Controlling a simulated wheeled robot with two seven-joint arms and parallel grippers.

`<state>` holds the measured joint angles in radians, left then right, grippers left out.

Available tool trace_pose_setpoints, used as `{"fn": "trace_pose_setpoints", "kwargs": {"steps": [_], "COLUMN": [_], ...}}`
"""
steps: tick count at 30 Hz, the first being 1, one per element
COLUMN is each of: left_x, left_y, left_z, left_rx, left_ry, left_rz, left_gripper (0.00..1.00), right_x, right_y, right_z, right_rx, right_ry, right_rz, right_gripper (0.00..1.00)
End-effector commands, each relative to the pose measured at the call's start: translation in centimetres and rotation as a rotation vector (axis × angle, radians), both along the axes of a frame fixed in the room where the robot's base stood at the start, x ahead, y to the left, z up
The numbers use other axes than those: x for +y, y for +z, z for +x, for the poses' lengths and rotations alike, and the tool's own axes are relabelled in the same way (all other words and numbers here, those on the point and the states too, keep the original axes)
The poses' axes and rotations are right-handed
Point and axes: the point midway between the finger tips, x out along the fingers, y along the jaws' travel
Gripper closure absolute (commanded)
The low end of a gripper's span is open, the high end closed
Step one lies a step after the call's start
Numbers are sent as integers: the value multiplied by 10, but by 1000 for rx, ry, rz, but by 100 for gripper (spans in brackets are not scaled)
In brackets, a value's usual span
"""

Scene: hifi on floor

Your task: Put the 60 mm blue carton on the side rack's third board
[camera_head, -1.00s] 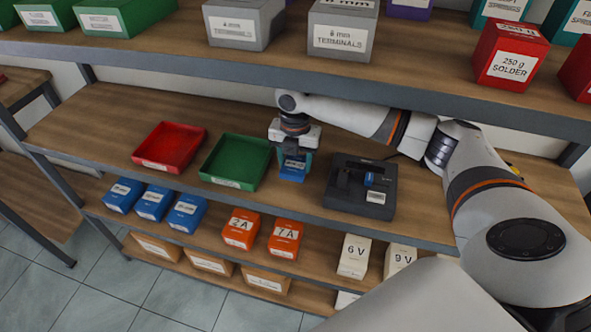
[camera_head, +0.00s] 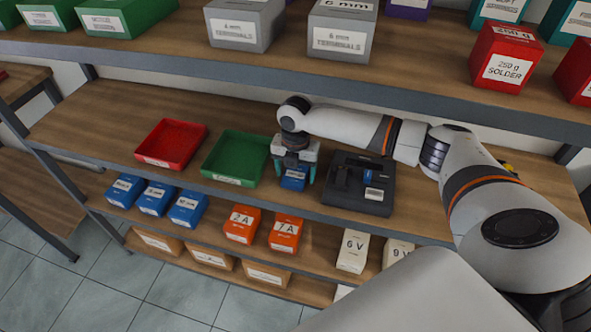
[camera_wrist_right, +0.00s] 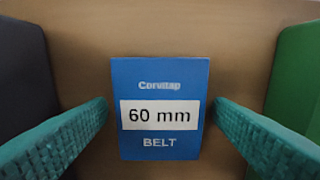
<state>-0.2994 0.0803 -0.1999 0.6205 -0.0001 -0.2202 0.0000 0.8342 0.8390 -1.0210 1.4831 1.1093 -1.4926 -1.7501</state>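The blue carton (camera_head: 292,179) labelled "60 mm BELT" is on the middle board of the rack in front of me, between the green tray and the black device. In the right wrist view the carton (camera_wrist_right: 160,85) shows its label upright and centred between my two teal fingers. My right gripper (camera_head: 296,174) is open, with a finger on either side of the carton; a narrow gap shows beside each fingertip (camera_wrist_right: 160,106). The side rack (camera_head: 40,190) stands at the far left, with only parts of its wooden boards in view. My left gripper is not in view.
A green tray (camera_head: 207,172) and a red tray (camera_head: 146,160) are left of the carton; a black device (camera_head: 338,205) is close on the right. Blue, orange and white cartons fill the board below. The upper board (camera_head: 400,48) overhangs my right arm.

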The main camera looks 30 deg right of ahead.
Motion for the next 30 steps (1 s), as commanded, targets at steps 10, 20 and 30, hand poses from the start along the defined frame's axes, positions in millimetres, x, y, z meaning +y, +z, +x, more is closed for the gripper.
{"fn": "trace_pose_setpoints", "kwargs": {"steps": [10, 20, 30], "left_x": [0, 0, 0], "left_y": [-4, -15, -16], "left_z": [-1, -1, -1], "left_rx": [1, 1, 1], "left_ry": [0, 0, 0], "left_rz": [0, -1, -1], "left_gripper": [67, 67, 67], "right_x": [0, 0, 0], "right_y": [13, 66, 78], "right_z": [1, 1, 0], "right_rx": [-4, -3, 0], "right_ry": [0, 0, 0], "right_rz": [0, 1, 0], "right_gripper": [25, 25, 25]}}
